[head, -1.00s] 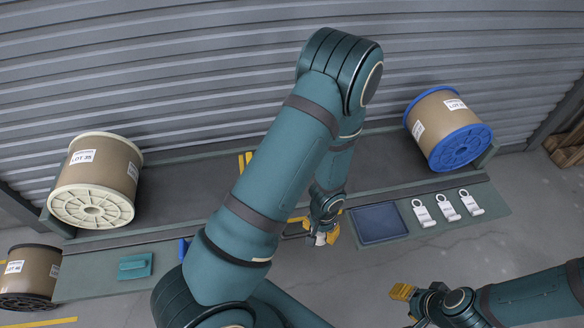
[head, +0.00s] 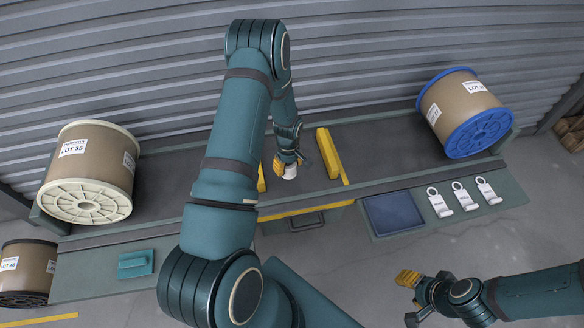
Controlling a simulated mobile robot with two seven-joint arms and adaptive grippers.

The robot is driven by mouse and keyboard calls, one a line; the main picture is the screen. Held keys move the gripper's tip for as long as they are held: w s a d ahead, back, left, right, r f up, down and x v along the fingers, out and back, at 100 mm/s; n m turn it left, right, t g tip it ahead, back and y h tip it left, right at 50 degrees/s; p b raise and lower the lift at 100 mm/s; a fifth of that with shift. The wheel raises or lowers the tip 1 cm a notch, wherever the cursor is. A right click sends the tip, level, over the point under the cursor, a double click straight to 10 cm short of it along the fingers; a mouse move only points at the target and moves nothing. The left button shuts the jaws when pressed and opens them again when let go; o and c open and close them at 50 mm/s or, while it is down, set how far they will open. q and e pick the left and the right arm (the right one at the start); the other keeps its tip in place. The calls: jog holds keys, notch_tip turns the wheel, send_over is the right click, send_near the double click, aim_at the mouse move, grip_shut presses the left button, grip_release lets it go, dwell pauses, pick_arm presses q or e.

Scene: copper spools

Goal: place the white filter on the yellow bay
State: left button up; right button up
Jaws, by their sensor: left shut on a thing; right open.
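The white filter (head: 290,172) is a small pale piece held at the fingertips of my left gripper (head: 288,163). Only its lower part shows; the fingers hide the rest. My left gripper is shut on it, over the yellow bay (head: 347,182), between the bay's yellow bars. I cannot tell whether the filter touches the bay floor. My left arm hides part of the bay's left side. My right gripper (head: 408,290) is open and empty at the lower right, away from the bench.
A cream spool (head: 90,172) stands at the left of the bench and a blue spool (head: 466,112) at the right. A dark blue tray (head: 394,212) and several white tags (head: 463,196) lie on the front shelf. A teal block (head: 135,264) lies front left.

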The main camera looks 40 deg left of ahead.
pick_arm(q)
notch_tip(320, 180, down, 10)
jog(key=shift+a+r+b, duration=0.1)
jog(key=shift+b, duration=0.95)
jog(key=o, duration=1.3)
jog(key=shift+c, duration=0.2)
